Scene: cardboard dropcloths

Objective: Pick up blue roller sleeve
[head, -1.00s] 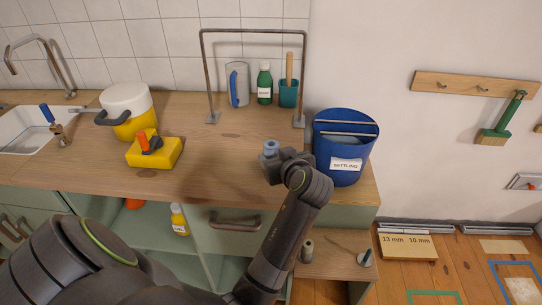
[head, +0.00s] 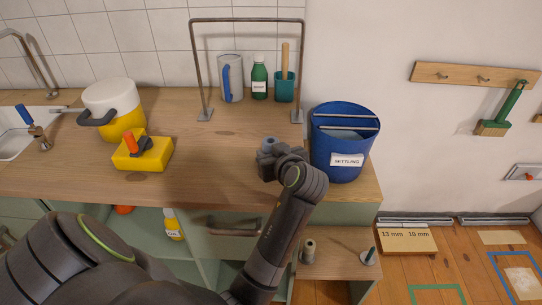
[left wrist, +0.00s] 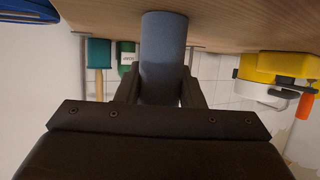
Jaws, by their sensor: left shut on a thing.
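The blue roller sleeve (left wrist: 164,50) is a short grey-blue cylinder standing between the fingers of my left gripper (left wrist: 160,92) in the left wrist view. In the head view the sleeve's top (head: 268,146) shows just past my left gripper (head: 272,160), over the wooden counter beside the blue bucket. The gripper is shut on the sleeve. The gripper hides the sleeve's lower part in the head view, and I cannot tell whether it touches the counter. My right gripper is not in view.
The blue bucket (head: 344,142) labelled SETTLING stands close right of my left gripper. A metal frame (head: 246,20) rises behind, with a green bottle (head: 259,78) and teal cup (head: 285,87). A yellow tray (head: 142,155) and yellow pot (head: 113,110) stand left. The counter between is clear.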

